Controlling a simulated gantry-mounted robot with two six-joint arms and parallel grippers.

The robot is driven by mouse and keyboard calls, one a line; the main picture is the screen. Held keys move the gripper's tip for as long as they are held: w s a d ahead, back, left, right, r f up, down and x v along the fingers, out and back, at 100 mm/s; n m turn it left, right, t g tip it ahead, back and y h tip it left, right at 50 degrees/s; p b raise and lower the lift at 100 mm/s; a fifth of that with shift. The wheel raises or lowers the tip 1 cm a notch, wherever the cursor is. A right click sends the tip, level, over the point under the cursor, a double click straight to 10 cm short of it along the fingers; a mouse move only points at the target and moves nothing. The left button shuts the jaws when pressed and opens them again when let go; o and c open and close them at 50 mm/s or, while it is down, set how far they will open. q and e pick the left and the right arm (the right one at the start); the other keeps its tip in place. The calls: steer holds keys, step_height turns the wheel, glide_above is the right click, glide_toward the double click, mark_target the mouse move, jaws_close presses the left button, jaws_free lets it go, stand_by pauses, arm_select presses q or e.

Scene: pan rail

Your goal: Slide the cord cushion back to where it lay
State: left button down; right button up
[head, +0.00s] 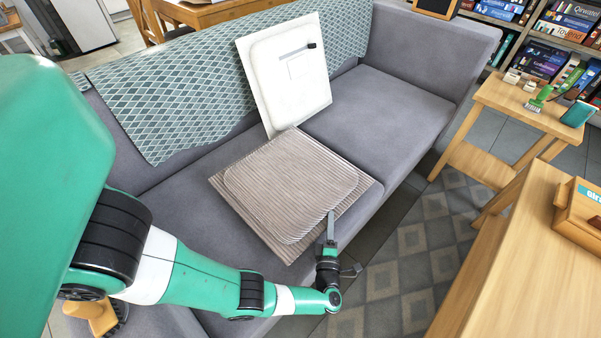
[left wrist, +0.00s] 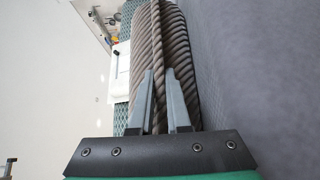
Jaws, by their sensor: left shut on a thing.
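The cord cushion (head: 290,190) is a square, brown-grey ribbed cushion lying on the sofa seat, with its near corner toward the sofa's front edge. My left gripper (head: 330,225) is at the cushion's front right edge and is shut on it. In the left wrist view the two grey fingers of my left gripper (left wrist: 160,100) pinch a strip of the ribbed cord surface of the cushion (left wrist: 180,50). Part of the cushion's edge is hidden behind the fingers. My right gripper does not show.
A patterned teal throw (head: 150,110) covers the backrest. The right seat (head: 380,110) is clear. A wooden side table (head: 520,105) and another wooden table (head: 520,240) stand at the right.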

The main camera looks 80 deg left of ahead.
mark_target(285, 261)
arm_select(q)
steer(key=shift+s+d+r+p, duration=0.1)
steer(key=shift+s+d+p, duration=0.2)
steer(key=shift+s+d, duration=0.35)
steer(key=shift+s+d+f+p, duration=0.1)
steer(key=shift+s+d+p, duration=0.25)
steer(key=shift+s, duration=0.5)
steer(key=shift+s+d+r+p, duration=0.1)
steer(key=shift+s+d+p, duration=0.15)
steer(key=shift+s+d, duration=0.4)
steer(key=shift+s+d+p, duration=0.15)
steer(key=shift+s+d, duration=0.2)
steer(key=shift+s, duration=0.3)
steer(key=shift+s+d+p, duration=0.15)
steer(key=shift+s+d, duration=0.15)
steer(key=shift+s, duration=0.35)
